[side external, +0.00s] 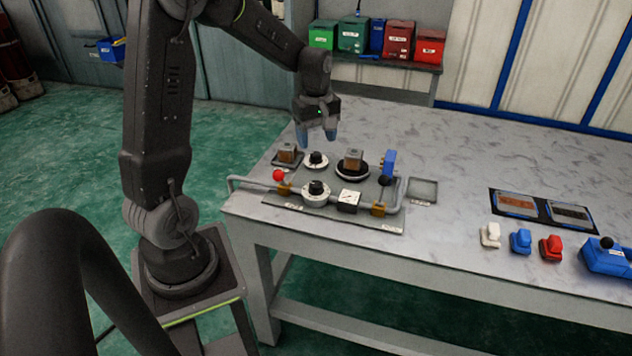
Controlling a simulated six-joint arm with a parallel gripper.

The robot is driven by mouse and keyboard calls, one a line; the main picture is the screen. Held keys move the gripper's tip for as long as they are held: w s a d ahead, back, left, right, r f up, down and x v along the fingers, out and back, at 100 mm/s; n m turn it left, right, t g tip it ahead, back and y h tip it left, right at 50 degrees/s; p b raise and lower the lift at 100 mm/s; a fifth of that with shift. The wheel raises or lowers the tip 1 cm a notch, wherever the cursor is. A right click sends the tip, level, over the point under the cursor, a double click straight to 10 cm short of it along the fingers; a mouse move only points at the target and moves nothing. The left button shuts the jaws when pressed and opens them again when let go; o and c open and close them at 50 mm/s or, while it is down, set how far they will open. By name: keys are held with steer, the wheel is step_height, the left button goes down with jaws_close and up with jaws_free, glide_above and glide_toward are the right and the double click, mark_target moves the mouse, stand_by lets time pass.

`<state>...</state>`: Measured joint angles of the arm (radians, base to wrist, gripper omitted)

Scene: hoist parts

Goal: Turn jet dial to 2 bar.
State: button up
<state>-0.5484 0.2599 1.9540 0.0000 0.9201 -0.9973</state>
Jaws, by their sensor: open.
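Two round white dials with black knobs are on the grey panel (390,222) at the table's left end. The back dial (312,166) is smaller in view; the front dial (307,200) sits in line with the pipe. Their markings are too small to read, so I cannot tell which is the jet dial or where either points. My gripper (316,136) hangs fingers down, open and empty, with blue fingertips. It appears above the back dial, apart from it; the exact height is unclear.
Near the dials are a red ball-topped lever (279,175), a white gauge (348,199), a blue-handled part (389,163) and brown blocks on a square pad (287,153) and round plate (353,162). White, blue and red pieces (521,241) stand to the right. The table's back middle is clear.

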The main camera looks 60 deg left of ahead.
mark_target(316, 183)
steer(key=f, duration=1.4)
steer(key=shift+a+f, duration=0.15)
steer(key=shift+a, duration=0.05)
steer(key=shift+c, duration=0.3)
steer(key=c, duration=0.9)
steer(key=shift+o, duration=0.2)
steer(key=m, duration=1.1)
steer(key=shift+m, duration=0.3)
